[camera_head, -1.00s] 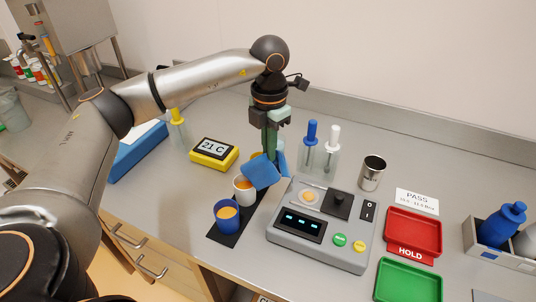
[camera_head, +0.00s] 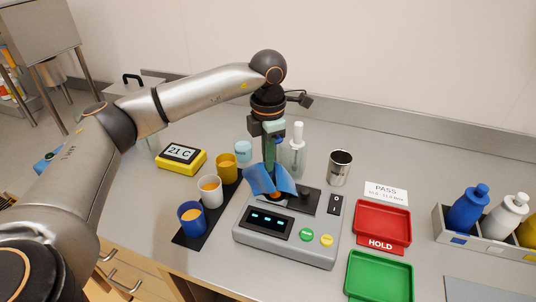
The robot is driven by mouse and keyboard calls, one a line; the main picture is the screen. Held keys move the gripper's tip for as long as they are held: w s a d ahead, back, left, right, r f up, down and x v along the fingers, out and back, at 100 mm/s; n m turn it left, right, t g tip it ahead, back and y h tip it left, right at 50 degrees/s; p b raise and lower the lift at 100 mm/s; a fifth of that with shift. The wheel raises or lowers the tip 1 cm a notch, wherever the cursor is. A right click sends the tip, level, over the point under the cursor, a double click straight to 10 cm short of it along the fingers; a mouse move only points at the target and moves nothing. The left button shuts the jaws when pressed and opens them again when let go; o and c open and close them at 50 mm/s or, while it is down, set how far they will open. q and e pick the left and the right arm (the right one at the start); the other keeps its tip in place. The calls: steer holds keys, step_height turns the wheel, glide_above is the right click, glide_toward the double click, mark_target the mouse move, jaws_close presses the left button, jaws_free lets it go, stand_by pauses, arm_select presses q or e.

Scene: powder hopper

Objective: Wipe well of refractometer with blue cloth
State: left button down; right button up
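The refractometer (camera_head: 265,240) is a grey box on the counter with a small display, a green button and a yellow button. My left gripper (camera_head: 270,170) points down over its back left part, shut on the blue cloth (camera_head: 262,181). The cloth drapes over the area of the well and hides most of it. I cannot tell whether the cloth touches the well. A dark square part (camera_head: 304,200) shows just right of the cloth. My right gripper is not in view.
Blue (camera_head: 191,219), white (camera_head: 210,191) and yellow (camera_head: 227,168) cups stand on a black strip to the left. A steel cup (camera_head: 339,168), a red tray (camera_head: 382,222) and a green tray (camera_head: 379,277) are to the right.

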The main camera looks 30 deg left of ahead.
arm_select(q)
step_height(320, 180, down, 4)
steer(key=shift+f+b, duration=0.25)
steer(key=shift+b, duration=0.95)
steer(key=shift+r, duration=0.1)
jaws_free()
